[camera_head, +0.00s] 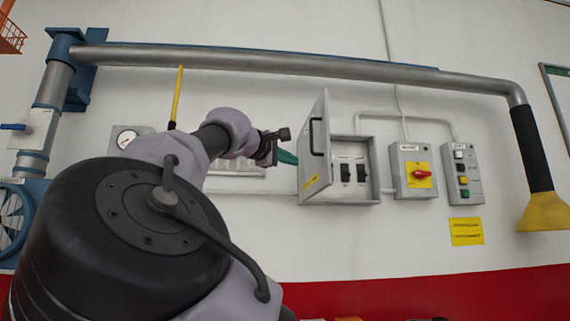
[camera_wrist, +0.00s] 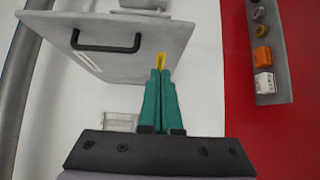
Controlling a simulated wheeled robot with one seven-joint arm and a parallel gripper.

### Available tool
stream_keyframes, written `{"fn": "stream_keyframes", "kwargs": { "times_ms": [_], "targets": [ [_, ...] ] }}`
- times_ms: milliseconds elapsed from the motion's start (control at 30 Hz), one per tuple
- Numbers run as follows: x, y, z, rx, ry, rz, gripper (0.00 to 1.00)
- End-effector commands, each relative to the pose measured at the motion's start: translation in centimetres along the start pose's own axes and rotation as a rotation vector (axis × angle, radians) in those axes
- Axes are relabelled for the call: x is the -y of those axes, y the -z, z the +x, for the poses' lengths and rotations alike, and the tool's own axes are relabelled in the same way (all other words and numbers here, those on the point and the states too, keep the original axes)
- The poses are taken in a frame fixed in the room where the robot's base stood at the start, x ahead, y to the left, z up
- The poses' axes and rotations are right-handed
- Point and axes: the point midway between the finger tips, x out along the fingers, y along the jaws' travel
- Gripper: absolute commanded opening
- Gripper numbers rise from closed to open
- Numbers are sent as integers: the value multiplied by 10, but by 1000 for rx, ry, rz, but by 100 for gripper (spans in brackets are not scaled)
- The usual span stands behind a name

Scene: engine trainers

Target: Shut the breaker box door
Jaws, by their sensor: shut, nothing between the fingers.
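The grey breaker box (camera_head: 366,164) is on the white wall in the head view, with black breakers inside. Its door (camera_head: 316,150) is hinged at the left and stands open, swung out from the wall. The door has a black handle (camera_head: 317,137) and a yellow label. In the wrist view the door (camera_wrist: 150,45) fills the upper left, with the handle (camera_wrist: 105,46) on its face. My gripper (camera_wrist: 161,72) has green fingers, shut and empty, pointing at the door's label edge. In the head view my gripper (camera_head: 288,158) is just left of the door. Whether it touches cannot be told.
Right of the box are a red-knob switch box (camera_head: 411,170) and a push-button box (camera_head: 464,172). A grey pipe (camera_head: 290,62) runs above. A gauge panel (camera_head: 127,137) is partly behind my arm. In the wrist view, a shelf (camera_wrist: 268,75) with small parts is at right.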

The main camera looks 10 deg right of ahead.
Motion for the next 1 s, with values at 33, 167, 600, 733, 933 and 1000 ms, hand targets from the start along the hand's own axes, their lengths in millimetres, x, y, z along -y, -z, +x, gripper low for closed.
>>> {"fn": "stream_keyframes", "kwargs": {
  "times_ms": [33,167,600,733,933,1000],
  "targets": [
    [0,-2,13,6,2,1,0],
    [0,-2,42,5,2,1,0],
    [0,-27,91,0,0,2,0],
    [0,-29,93,-1,-1,1,0],
    [0,-29,93,-1,-1,1,0],
    [0,-29,93,-1,-1,1,0]
  ]
}}
